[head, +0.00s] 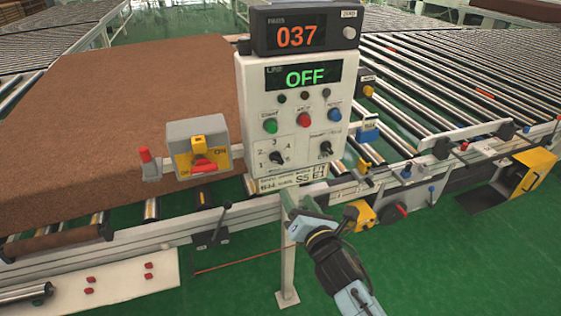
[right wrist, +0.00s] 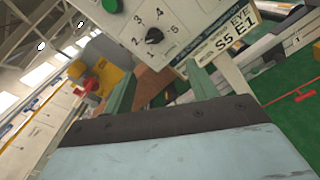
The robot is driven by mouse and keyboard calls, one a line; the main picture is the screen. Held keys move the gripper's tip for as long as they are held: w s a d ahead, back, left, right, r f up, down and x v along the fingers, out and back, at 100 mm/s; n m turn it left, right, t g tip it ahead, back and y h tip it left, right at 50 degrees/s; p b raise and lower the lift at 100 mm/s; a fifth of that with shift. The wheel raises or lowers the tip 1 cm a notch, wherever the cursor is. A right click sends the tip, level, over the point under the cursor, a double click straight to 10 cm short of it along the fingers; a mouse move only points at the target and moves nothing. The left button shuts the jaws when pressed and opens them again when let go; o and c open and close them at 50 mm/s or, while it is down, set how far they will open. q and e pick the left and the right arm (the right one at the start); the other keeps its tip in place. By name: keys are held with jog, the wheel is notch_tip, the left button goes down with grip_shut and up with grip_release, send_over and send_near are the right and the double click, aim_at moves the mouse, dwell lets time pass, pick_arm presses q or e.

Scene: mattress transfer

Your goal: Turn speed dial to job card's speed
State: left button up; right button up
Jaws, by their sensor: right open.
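The speed dial (head: 276,158) is a black knob at the lower left of the white control panel (head: 250,100), ringed by numbers. The job card (head: 293,178) hangs at the panel's bottom edge; in the right wrist view the card (right wrist: 238,36) reads S5 E1. My right gripper (head: 294,208) is open and empty, below the panel and card, apart from the dial. In the right wrist view its fingers (right wrist: 176,88) are spread. My left gripper is out of view.
The panel's screen (head: 303,75) reads OFF; the box above (head: 297,37) reads 037. A second knob (head: 325,148) and green, red and blue buttons sit on the panel. A red-handled yellow switch (head: 203,158) stands left, before a brown mattress (head: 130,90). Rollers (head: 440,80) lie right.

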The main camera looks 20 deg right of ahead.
jog(key=r, duration=0.2)
send_near(277, 155)
jog(key=shift+n, duration=0.3)
jog(key=w, duration=0.7)
jog(key=shift+a+f, duration=0.1)
jog(key=shift+f, duration=0.1)
jog(key=c, duration=1)
